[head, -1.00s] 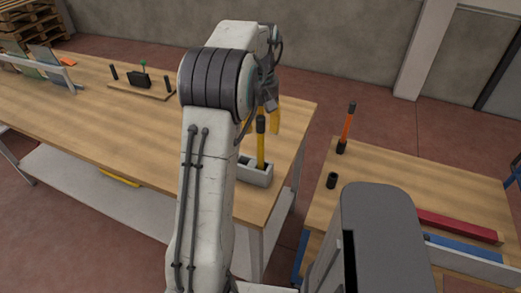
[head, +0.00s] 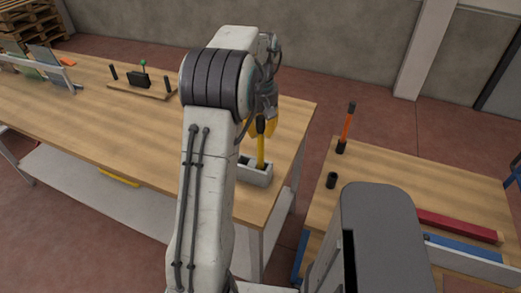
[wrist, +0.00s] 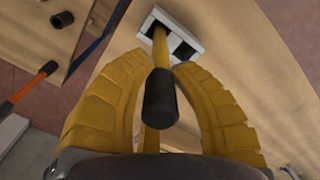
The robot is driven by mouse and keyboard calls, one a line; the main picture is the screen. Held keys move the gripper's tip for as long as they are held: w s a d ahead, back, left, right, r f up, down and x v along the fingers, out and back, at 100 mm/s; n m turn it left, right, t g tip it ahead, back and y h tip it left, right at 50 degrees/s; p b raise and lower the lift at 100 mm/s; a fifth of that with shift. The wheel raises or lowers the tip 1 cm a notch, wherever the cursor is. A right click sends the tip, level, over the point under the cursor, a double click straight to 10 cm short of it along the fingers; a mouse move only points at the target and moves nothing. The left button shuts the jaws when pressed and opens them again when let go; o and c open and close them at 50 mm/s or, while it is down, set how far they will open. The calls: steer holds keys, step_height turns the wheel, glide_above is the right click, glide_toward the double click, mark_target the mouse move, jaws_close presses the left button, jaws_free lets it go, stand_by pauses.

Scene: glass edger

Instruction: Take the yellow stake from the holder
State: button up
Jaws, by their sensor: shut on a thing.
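The yellow stake (head: 261,150) with a black top stands upright in a slot of the grey holder (head: 262,180), near the right end of the large wooden table. In the wrist view the stake (wrist: 160,48) runs down into the pale holder (wrist: 195,27), which has dark open slots. My gripper (wrist: 163,62) has its yellow fingers shut on the stake's shaft, with the black top between them towards the camera. In the head view my gripper (head: 264,132) is partly hidden behind the stake and my arm.
A second wooden table (head: 400,185) at the right bears an upright orange stake (head: 347,128) with a black top, a short black cylinder (head: 332,180), and red and blue bars. A board with a black block (head: 139,80) lies farther back on the large table (head: 80,110).

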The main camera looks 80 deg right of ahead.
jaws_close()
steer(key=shift+r, duration=0.1)
